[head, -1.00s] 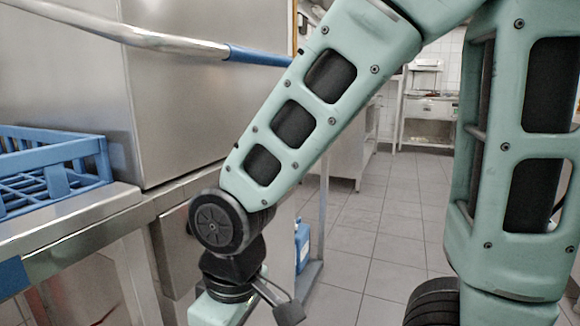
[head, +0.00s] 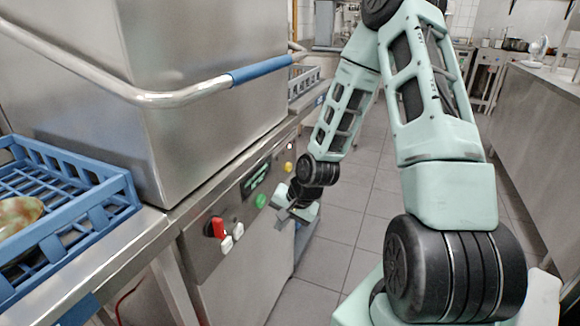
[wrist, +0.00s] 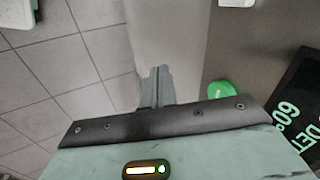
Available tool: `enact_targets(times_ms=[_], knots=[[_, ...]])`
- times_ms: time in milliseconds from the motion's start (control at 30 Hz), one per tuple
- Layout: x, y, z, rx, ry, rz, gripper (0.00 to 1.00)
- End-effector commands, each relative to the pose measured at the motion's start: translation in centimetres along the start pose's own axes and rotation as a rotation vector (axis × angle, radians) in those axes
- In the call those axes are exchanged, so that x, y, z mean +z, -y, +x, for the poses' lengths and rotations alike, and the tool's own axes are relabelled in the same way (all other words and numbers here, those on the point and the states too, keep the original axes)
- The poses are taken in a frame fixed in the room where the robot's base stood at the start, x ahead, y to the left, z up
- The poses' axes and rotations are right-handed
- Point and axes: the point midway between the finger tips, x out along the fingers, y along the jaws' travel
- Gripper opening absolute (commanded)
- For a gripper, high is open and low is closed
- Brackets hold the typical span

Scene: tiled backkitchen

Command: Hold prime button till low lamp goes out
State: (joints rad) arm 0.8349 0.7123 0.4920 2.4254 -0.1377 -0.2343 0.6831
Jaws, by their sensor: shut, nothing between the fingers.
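A dishwasher control panel (head: 203,256) runs along the machine's front. It carries a red switch (head: 217,227), two white buttons (head: 227,245), a dark display (head: 255,179), a green button (head: 261,200) and a yellow round lamp or button (head: 288,167). I cannot read which is prime or low. My gripper (head: 280,219) is in front of the panel, right of the green button and apart from it. In the wrist view its fingers (wrist: 157,87) are shut and empty; the green button (wrist: 220,90) and display (wrist: 297,105), reading "60°" and "DET", are to their right.
A steel hood with a long handle (head: 160,98) stands above the panel. A blue rack (head: 122,190) is on the left counter. Tiled floor (head: 300,285) is open to the right of the machine; a steel counter (head: 545,130) stands at far right.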

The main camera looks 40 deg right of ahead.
Motion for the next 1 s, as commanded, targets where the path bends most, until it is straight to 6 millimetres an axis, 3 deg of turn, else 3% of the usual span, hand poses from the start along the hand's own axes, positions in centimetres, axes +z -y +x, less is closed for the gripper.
enact_targets(times_ms=[100, 267, 500, 600, 767, 1000], knots=[[-2.5, -0.7, 2.1, -0.151, -0.013, 0.321, 0.00], [-7.5, -0.9, 2.5, -0.405, -0.054, 0.767, 0.00], [-17.0, -3.5, -1.3, -0.833, -0.136, 1.360, 0.00], [-19.7, -5.2, -3.1, -0.965, -0.163, 1.508, 0.00], [-21.6, -6.5, -4.6, -1.066, -0.181, 1.611, 0.00], [-21.9, -6.8, -4.8, -1.079, -0.185, 1.624, 0.00]])
